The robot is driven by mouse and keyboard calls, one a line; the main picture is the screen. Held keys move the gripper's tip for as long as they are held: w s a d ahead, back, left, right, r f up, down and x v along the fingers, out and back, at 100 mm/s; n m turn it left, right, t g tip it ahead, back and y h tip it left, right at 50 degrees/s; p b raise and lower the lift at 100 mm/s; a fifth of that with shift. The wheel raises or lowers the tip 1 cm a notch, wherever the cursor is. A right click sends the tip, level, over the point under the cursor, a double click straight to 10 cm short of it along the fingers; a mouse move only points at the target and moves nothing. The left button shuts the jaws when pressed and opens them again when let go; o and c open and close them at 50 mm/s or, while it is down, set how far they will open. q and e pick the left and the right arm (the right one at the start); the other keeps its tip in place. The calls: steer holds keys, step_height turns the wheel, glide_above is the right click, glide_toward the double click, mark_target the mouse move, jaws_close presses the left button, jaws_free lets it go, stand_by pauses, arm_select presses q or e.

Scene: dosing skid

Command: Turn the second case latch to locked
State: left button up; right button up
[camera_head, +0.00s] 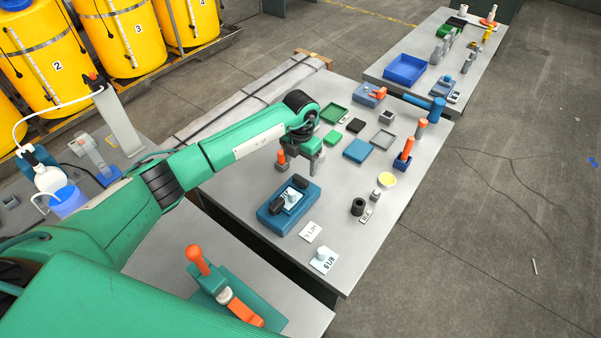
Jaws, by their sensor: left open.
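A blue case (274,221) lies on the near part of the long grey table. Two black parts, which look like its latches, sit on its top: one toward the back (300,181) and one toward the front left (277,207). A pale plate with a light knob (290,197) lies between them. I cannot tell how either latch is turned. My left gripper (316,168) is open and points down just behind the case, apart from the latches as far as I can see. An orange-topped part (282,158) stands just left of it. My right gripper is not in view.
The grey table (398,233) also holds a green tray (335,112), a blue block (357,150), an orange-handled part in a blue holder (405,155) and a yellow disc (387,180). White tags (311,231) lie in front of the case. An orange-handled clamp (205,264) stands nearer me.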

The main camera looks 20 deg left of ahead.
mark_target(300, 179)
arm_select(q)
step_height(300, 179, down, 6)
steer(key=shift+p, duration=0.7)
steer(key=shift+f, duration=0.65)
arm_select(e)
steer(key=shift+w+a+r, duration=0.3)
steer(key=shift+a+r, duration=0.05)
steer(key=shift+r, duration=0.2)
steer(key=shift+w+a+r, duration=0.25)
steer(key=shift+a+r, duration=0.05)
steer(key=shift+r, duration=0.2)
arm_select(q)
steer(key=c, duration=0.9)
steer(key=shift+c, duration=0.4)
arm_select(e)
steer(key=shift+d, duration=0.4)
